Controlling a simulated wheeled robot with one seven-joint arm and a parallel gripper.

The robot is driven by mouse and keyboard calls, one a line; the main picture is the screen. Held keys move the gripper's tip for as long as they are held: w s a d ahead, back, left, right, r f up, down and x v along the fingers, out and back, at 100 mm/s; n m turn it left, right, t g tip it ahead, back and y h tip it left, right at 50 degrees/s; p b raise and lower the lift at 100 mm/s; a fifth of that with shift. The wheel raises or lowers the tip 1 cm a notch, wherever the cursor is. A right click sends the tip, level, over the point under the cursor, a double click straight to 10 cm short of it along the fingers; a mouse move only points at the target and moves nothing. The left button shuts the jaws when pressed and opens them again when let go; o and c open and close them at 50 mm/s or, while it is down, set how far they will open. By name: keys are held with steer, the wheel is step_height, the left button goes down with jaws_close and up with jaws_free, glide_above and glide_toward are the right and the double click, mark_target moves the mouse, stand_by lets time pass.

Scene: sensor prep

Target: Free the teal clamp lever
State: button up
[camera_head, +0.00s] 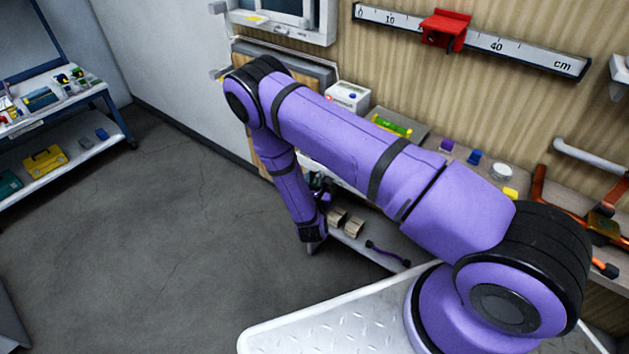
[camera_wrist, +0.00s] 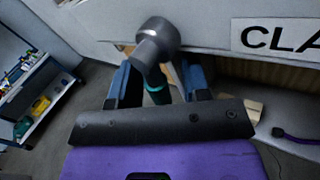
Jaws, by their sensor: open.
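In the wrist view a teal piece (camera_wrist: 157,96), which looks like part of the clamp lever, shows between the fingers of my gripper (camera_wrist: 158,66). A dark grey rod with a thick rounded end (camera_wrist: 157,42) rises from it past the fingertips, in front of a pale panel edge. My gripper is open, with one blue finger on each side of the rod; I cannot tell whether either touches it. The lever's lower part is hidden by my gripper. In the head view my gripper (camera_head: 319,186) is small and dark beside the workbench, and the lever cannot be made out clearly.
A label reading "CLA" (camera_wrist: 283,36) is on the pale panel at right. A shelf unit (camera_head: 65,160) stands far left. The floor between is clear.

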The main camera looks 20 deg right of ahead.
steer(key=shift+w+d, duration=0.1)
steer(key=shift+w, duration=0.1)
jaws_close()
steer(key=shift+s+d+f+n+g, duration=0.1)
steer(key=shift+s+d+n+g, duration=0.15)
steer(key=shift+n+g, duration=0.25)
steer(key=shift+s+d+f+n+g, duration=0.1)
steer(key=shift+s+n+g, duration=0.2)
steer(key=shift+n, duration=0.4)
jaws_free()
steer(key=shift+s+a, duration=0.1)
steer(key=v, duration=1)
steer(key=shift+s+r, duration=0.2)
steer(key=shift+s, duration=0.1)
